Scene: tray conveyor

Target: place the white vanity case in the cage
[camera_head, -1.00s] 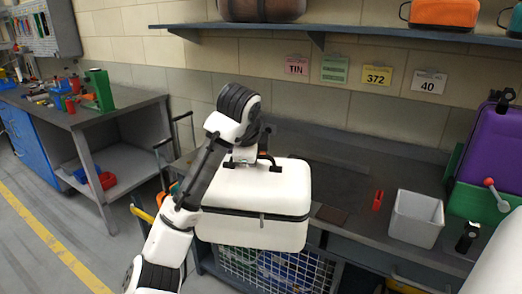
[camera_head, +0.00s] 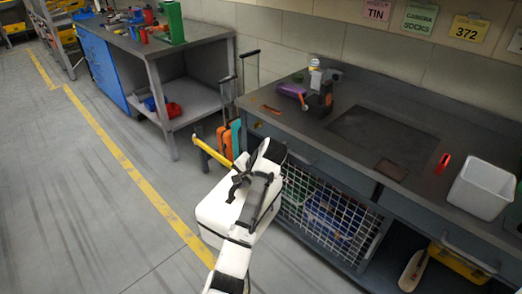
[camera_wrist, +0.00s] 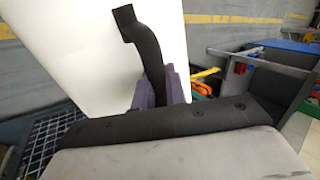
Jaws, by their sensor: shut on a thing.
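The white vanity case (camera_head: 217,212) hangs from my gripper (camera_head: 246,182), off the floor in front of the bench. My arm hides part of it. In the wrist view the case (camera_wrist: 85,50) fills the upper left, and my gripper (camera_wrist: 163,92) is shut on its black handle (camera_wrist: 150,50). The cage (camera_head: 316,212) is a white wire-mesh compartment under the bench, just right of the case. Blue and other cases show behind its mesh. The mesh also shows at lower left in the wrist view (camera_wrist: 45,140).
The bench top (camera_head: 340,105) carries a spray bottle (camera_head: 314,75), a purple-handled tool (camera_head: 292,90) and a grey bin (camera_head: 482,188). Orange and teal luggage (camera_head: 229,140) stands behind the case, by a yellow bar (camera_head: 211,152). Open floor lies left, with a yellow line (camera_head: 120,155).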

